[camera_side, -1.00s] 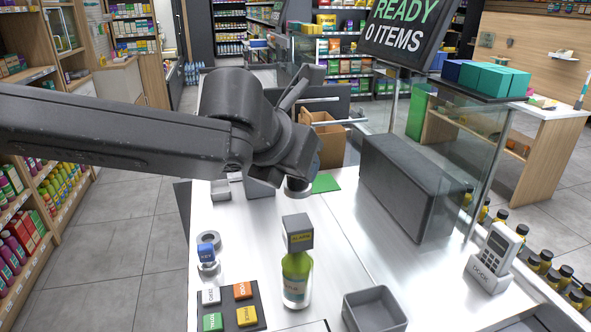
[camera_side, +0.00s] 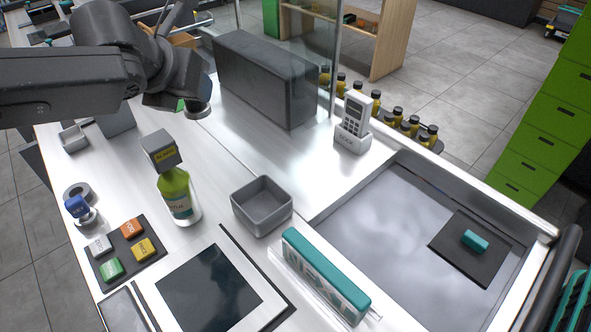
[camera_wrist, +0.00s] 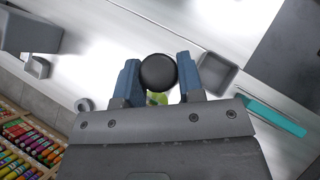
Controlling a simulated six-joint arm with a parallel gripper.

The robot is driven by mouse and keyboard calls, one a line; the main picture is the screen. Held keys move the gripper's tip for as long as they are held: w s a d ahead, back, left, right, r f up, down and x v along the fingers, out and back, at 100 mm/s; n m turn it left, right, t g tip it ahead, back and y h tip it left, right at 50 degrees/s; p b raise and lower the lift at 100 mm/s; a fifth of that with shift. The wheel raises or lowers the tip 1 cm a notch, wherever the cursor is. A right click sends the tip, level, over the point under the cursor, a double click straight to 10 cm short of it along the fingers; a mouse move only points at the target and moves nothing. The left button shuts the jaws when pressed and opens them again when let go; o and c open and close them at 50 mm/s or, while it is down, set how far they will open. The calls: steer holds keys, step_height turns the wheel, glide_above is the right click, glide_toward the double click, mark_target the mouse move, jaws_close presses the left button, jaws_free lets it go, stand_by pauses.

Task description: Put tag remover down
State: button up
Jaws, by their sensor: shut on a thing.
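The tag remover, a dark round piece (camera_wrist: 158,72), sits between the two blue fingers of my gripper (camera_wrist: 158,78) in the wrist view. My gripper is shut on it. In the side view the tag remover (camera_side: 198,110) shows as a dark cylinder with a shiny lower rim, held above the white counter (camera_side: 225,160). It is apart from the bottle (camera_side: 177,196) and farther back. My arm hides the fingers in the side view. The green bottle stands upright with a grey alarm box (camera_side: 161,153) on top. A green patch (camera_side: 181,105) shows partly hidden behind the tag remover.
An open grey tray (camera_side: 263,207) stands right of the bottle. A long dark box (camera_side: 265,80) and a docked handset (camera_side: 354,118) stand behind. A teal bar (camera_side: 325,277) lies in front.

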steer(key=w+d+f+m+h, duration=0.2)
steer(key=w+d+f, duration=0.3)
steer(key=w+f, duration=0.35)
steer(key=shift+m, duration=0.3)
steer(key=d+f, duration=0.2)
steer(key=d, duration=0.1)
steer(key=s+d+f, duration=0.1)
steer(key=d+f, duration=0.2)
steer(key=d, duration=0.1)
steer(key=s+d+f, duration=0.1)
steer(key=d+f, duration=0.1)
steer(key=d, duration=0.2)
steer(key=shift+d+f, duration=0.1)
steer(key=shift+f, duration=0.15)
steer(key=shift+s+d+f, duration=0.1)
steer(key=shift+d+f, duration=0.05)
steer(key=shift+f, duration=1.95)
steer(key=shift+f, duration=0.1)
steer(key=o, duration=1)
steer(key=shift+f, duration=0.1)
steer(key=shift+o, duration=0.2)
